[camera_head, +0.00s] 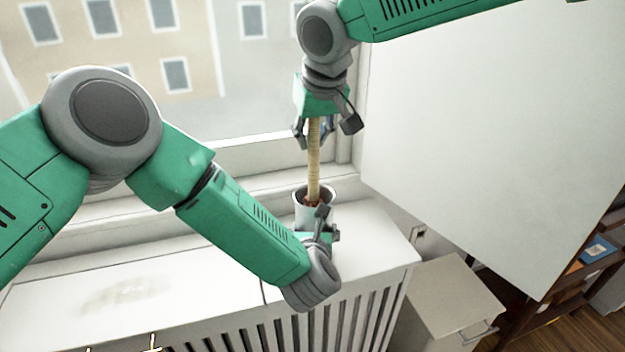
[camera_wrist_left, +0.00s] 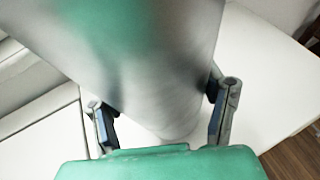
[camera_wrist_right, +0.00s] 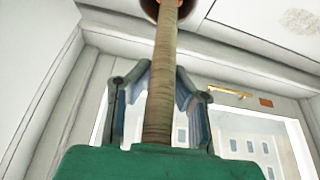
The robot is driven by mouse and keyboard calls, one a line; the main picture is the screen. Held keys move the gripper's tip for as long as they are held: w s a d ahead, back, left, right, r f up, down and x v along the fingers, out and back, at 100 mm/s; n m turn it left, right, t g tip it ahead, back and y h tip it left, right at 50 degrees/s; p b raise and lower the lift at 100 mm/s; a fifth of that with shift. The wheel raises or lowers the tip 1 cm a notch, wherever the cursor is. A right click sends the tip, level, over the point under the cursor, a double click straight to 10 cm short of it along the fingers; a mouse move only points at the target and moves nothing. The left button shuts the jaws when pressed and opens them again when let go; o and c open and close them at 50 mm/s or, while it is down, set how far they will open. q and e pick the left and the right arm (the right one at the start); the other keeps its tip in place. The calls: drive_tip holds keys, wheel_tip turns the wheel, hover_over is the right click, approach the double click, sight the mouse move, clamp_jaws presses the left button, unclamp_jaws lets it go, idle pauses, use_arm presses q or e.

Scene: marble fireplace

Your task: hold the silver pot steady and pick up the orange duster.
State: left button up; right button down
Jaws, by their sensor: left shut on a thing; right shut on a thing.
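The silver pot (camera_head: 302,214) stands on the white ledge below the window in the head view. It fills the upper middle of the left wrist view (camera_wrist_left: 150,65). My left gripper (camera_head: 321,226) is shut on the pot, with a finger on each side of it. The duster's long tan handle (camera_head: 314,165) rises upright from the pot. A little orange-brown (camera_head: 311,200) shows inside the rim; the rest of the duster's head is hidden in the pot. My right gripper (camera_head: 314,128) is shut around the upper handle, which also shows between its fingers in the right wrist view (camera_wrist_right: 161,95).
The white ledge (camera_head: 130,295) is clear to the left, above a slatted radiator cover (camera_head: 300,335). A window (camera_head: 170,90) is behind. A large white panel (camera_head: 490,120) is at the right, above a small cabinet (camera_head: 445,295) and a wooden shelf (camera_head: 580,270).

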wheel_tip(320, 180, up, 10)
drive_tip(key=shift+r, duration=0.1)
idle(0.4)
use_arm(q)
drive_tip(key=o, duration=1.3)
drive_tip(key=shift+o, duration=0.2)
